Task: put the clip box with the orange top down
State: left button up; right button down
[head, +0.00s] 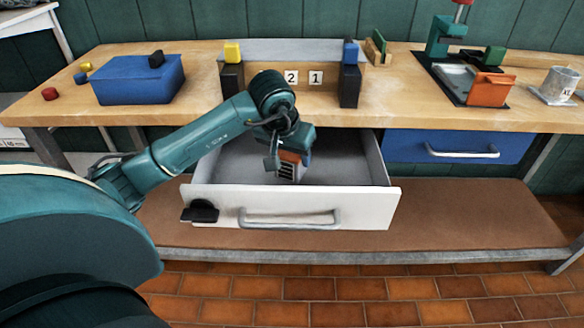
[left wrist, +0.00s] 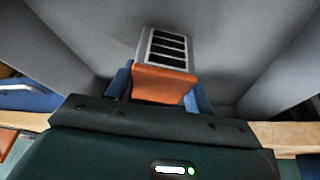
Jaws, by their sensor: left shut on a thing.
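The clip box (left wrist: 166,52) has an orange top (left wrist: 163,84) and a grey body with dark slots. My left gripper (left wrist: 160,88) is shut on it, with blue fingers on both sides of the orange top. In the head view the clip box (head: 288,170) hangs below my left gripper (head: 290,156), inside the open white drawer (head: 365,207). I cannot tell whether its lower end touches the drawer floor. My right gripper is not in view.
The drawer's inside (head: 345,165) looks otherwise empty. The wooden workbench (head: 210,95) above bears a blue box (head: 140,82), number tiles 2 (head: 291,77) and 1 (head: 315,78), black posts and an orange block (head: 489,90). A blue drawer (head: 462,147) is closed at right.

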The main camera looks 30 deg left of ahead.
aim_at(291, 167)
pick_arm(q)
notch_tip(291, 167, down, 4)
jog(key=shift+r+b, duration=0.1)
jog(key=shift+b, duration=0.2)
jog(key=shift+f, duration=0.2)
jog(key=o, duration=1)
jog(key=shift+o, duration=0.2)
jog(key=shift+r, duration=0.25)
jog(key=p+v, duration=0.1)
jog(key=v, duration=1)
jog(key=shift+r+p, duration=0.3)
jog(key=shift+p, duration=0.1)
